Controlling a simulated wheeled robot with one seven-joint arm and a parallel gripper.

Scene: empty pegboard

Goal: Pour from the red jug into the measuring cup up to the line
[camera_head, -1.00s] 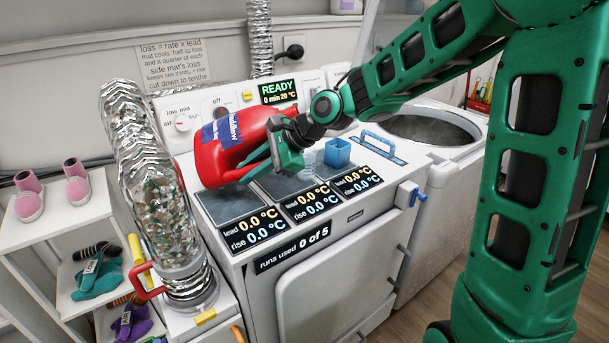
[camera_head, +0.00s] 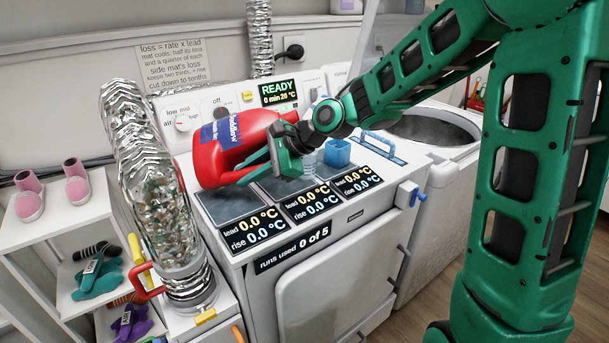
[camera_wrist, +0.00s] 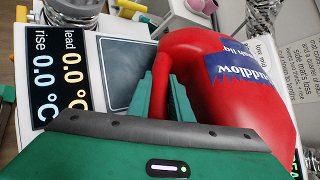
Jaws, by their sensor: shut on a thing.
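The red jug (camera_head: 228,145) with a blue label is tilted on its side above the left grey mat on the white machine. My gripper (camera_head: 270,162) is shut on the jug's handle from the right. In the wrist view the jug (camera_wrist: 200,55) fills the right half, with the green fingers of my gripper (camera_wrist: 170,100) at its handle. A clear vessel (camera_head: 309,160), which may be the measuring cup, stands behind my gripper, partly hidden. Its line and any liquid level cannot be made out. The jug's mouth is not clearly seen.
A blue cup (camera_head: 337,152) and a blue-handled item (camera_head: 383,146) are right of my gripper. Grey mats (camera_head: 232,206) with lead and rise displays lie along the front. A foil duct (camera_head: 150,175) stands close at left. An open washer tub (camera_head: 430,132) is at right.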

